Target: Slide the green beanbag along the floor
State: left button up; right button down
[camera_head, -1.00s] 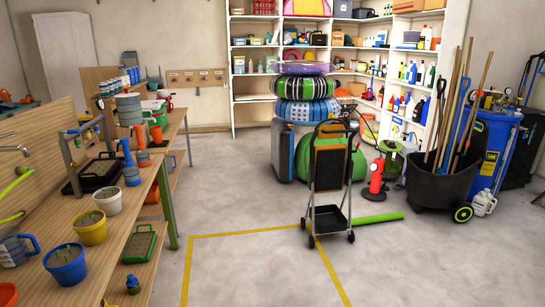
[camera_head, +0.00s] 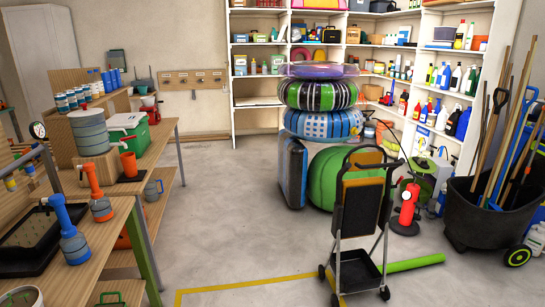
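The green beanbag (camera_head: 326,178) is a large rounded green shape on the floor, at the right of the middle of the head view. A black folding cart (camera_head: 362,215) stands in front of it and hides part of its right side. A dark grey-blue suitcase (camera_head: 291,172) stands upright at its left side. A stack of patterned inflatable rings (camera_head: 318,95) rises above and behind it. I cannot tell whether the rings touch the beanbag. Neither of my grippers is in view.
A workbench (camera_head: 165,140) runs along the left. Yellow tape (camera_head: 250,283) marks the near floor. A green tube (camera_head: 412,264) lies beside the cart. A red pump (camera_head: 406,207) and a black bin of tools (camera_head: 492,212) stand right. The floor left of the suitcase is clear.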

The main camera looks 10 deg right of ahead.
aim_at(322, 169)
jog(key=i, duration=2.35)
jog(key=i+z, duration=0.1)
jog(key=i, duration=0.45)
jog(key=i+j+z, duration=0.1)
jog(key=i, duration=0.4)
jog(key=i+j+z, duration=0.1)
jog(key=i, duration=0.45)
jog(key=i+j+z, duration=0.1)
jog(key=i, duration=0.4)
jog(key=j, duration=0.1)
